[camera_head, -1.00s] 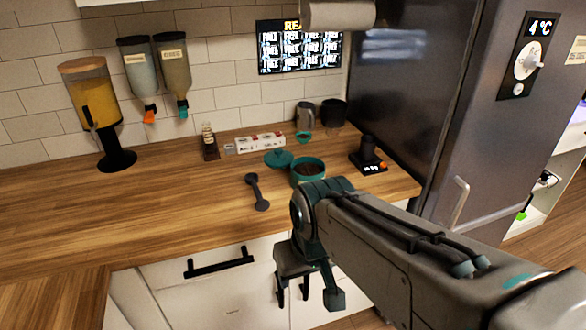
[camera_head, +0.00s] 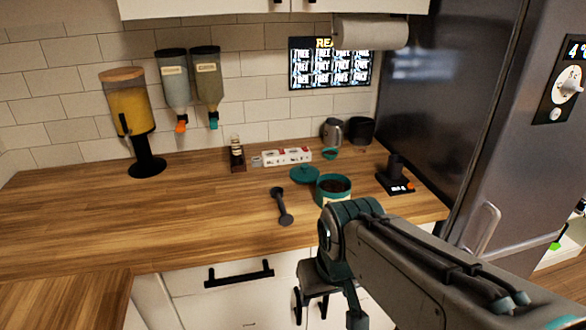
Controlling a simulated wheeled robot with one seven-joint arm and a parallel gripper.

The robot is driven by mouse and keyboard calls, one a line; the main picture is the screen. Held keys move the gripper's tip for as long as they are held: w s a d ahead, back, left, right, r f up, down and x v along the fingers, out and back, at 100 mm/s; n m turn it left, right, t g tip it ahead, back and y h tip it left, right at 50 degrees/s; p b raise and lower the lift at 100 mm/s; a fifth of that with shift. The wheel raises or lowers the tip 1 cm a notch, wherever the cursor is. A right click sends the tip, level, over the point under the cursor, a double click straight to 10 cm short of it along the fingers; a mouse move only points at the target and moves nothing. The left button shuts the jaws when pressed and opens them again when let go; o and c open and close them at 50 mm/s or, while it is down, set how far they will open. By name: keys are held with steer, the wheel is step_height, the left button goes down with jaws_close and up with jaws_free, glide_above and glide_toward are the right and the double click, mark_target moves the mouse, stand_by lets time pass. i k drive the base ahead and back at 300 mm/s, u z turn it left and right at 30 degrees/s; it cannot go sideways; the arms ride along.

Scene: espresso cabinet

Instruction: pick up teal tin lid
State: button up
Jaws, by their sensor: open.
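The teal tin lid (camera_head: 304,175) lies on the wooden counter, a round disc with a small knob on top. It is just left of and behind the open teal tin (camera_head: 333,188), which holds dark contents. My gripper (camera_head: 326,306) hangs in front of the counter, below its front edge and before the white drawers. It points down, its fingers are apart, and nothing shows between them. My arm reaches in from the lower right and passes close in front of the tin. The gripper is well apart from the lid.
A dark scoop (camera_head: 281,206) lies left of the tin. A black scale-like device (camera_head: 396,178) stands to the right. A white box strip (camera_head: 287,156), a small bottle (camera_head: 237,155), a small teal cup (camera_head: 330,153) and a metal jug (camera_head: 332,131) stand behind.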

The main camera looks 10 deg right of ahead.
mark_target(304, 173)
steer(key=k, duration=0.6)
steer(key=z, duration=0.5)
steer(key=i, duration=1.65)
steer(key=u, duration=0.5)
